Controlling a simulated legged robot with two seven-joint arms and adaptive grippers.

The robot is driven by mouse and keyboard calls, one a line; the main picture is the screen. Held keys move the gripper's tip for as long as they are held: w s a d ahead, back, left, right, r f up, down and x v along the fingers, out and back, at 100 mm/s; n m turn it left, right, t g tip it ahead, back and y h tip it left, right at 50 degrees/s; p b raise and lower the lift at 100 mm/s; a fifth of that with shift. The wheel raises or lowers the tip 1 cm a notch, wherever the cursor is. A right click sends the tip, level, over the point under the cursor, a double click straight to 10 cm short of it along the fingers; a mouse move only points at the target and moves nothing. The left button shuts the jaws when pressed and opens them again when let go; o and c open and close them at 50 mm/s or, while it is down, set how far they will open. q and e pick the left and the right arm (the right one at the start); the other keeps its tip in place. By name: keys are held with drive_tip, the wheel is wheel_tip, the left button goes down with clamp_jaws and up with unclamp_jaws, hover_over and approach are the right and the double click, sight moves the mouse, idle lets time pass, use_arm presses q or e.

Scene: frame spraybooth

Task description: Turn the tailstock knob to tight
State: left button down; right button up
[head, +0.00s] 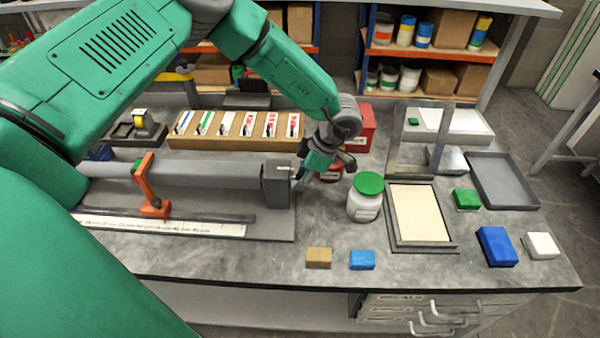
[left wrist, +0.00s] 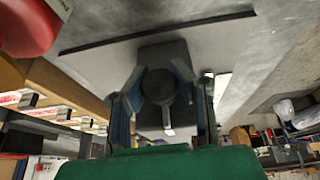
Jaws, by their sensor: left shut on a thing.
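The tailstock (head: 277,184) is a dark grey block at the right end of a long grey tube (head: 200,174) on the bench. In the left wrist view the knob (left wrist: 159,86) is dark and round on the tailstock's end face, with a small light pointer or tab below it. My left gripper (head: 303,173) comes down at the right side of the tailstock. Its fingers (left wrist: 160,100) sit on both sides of the knob, shut on it. The knob is mostly hidden in the head view. I cannot read any tight mark. My right gripper is not in view.
An orange clamp stop (head: 152,190) stands by the ruler. A box of labelled cards (head: 232,142) lies behind the tube.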

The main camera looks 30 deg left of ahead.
use_arm(q)
drive_tip(key=shift+w+d+r, duration=0.2)
drive_tip(key=shift+w+r, duration=0.25)
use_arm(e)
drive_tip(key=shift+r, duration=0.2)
use_arm(q)
drive_tip(key=c, duration=1.2)
unclamp_jaws()
drive_tip(key=v, duration=1.1)
drive_tip(key=shift+w+d+r, duration=0.2)
drive_tip(key=shift+r, duration=0.1)
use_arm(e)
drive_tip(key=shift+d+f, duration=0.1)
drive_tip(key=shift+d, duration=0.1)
use_arm(q)
drive_tip(key=shift+s, duration=0.1)
